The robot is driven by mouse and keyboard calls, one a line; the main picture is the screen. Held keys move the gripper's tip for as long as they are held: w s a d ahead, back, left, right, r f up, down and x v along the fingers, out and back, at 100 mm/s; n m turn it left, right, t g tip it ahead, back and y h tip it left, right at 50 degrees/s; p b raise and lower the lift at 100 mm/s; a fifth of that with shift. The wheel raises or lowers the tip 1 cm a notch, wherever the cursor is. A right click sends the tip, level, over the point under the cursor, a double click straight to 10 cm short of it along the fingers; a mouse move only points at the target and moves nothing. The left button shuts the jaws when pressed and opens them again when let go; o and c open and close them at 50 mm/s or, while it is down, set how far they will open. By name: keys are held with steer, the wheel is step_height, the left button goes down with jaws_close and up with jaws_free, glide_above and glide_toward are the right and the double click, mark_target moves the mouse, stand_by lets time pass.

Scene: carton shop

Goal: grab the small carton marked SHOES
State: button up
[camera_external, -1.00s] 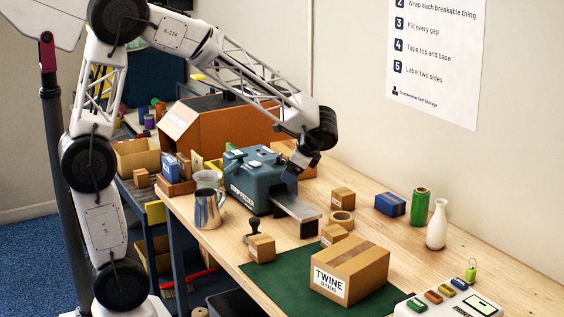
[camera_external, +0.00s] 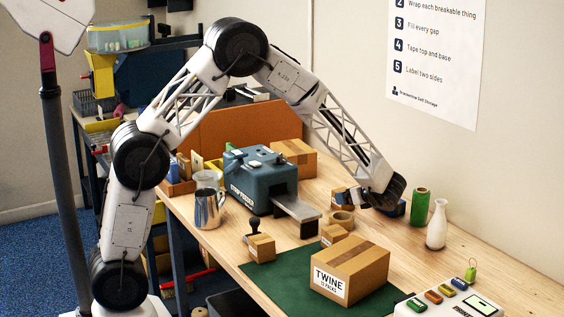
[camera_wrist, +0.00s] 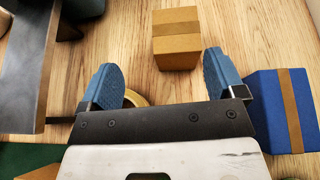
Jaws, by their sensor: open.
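No SHOES marking can be read in either view. One small brown carton (camera_external: 336,204) stands on the table just left of my gripper (camera_external: 354,198), which partly hides it. In the wrist view a small taped carton (camera_wrist: 176,48), probably the same one, lies just beyond the fingertips of my gripper (camera_wrist: 163,75). The blue fingers are apart with nothing between them. Two other small cartons stand nearer the front: one beside the stamp (camera_external: 261,248), and one behind the TWINE carton (camera_external: 333,235).
A blue taped box (camera_wrist: 275,115) is close by my right finger. A tape roll (camera_external: 342,219) lies near the left finger. The teal machine (camera_external: 260,180) with its metal chute stands left. A green cylinder (camera_external: 420,206), white bottle (camera_external: 437,228) and large TWINE carton (camera_external: 352,270) stand nearby.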

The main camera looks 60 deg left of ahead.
steer(key=shift+w+d+f+m+y, duration=0.15)
steer(key=shift+w+f+m, duration=0.1)
steer(key=shift+w+f, duration=0.25)
steer(key=shift+w+d+f+m+y, duration=0.15)
steer(key=shift+w+f+m, duration=0.1)
steer(key=shift+w+f, duration=0.25)
steer(key=shift+r, duration=0.1)
steer(key=shift+x, duration=1.35)
steer(key=shift+x, duration=2.6)
steer(key=shift+r, duration=0.1)
steer(key=c, duration=1)
